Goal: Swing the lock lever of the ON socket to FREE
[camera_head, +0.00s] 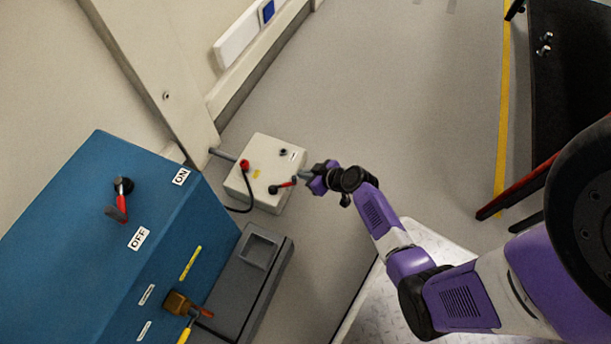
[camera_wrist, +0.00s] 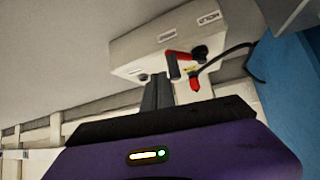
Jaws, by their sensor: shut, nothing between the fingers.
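A pale box (camera_head: 263,160) stands low beside the blue cabinet. A lock lever (camera_head: 285,184) with a red arm and black pivot sits on its top. In the wrist view the lever (camera_wrist: 183,53) has its pivot at right and its free end to the left, near my fingertips. A red plug (camera_head: 244,164) with a black cable is in the box; it also shows in the wrist view (camera_wrist: 194,84). My gripper (camera_head: 302,177) is shut and empty, its fingers (camera_wrist: 157,92) close beside the lever's free end. I cannot tell whether they touch.
The blue cabinet (camera_head: 75,240) carries ON and OFF labels and a red-handled switch (camera_head: 121,200). A grey unit (camera_head: 262,280) stands below the box. A HOLD label (camera_wrist: 208,18) shows on the box. Open floor (camera_head: 400,110) lies to the right.

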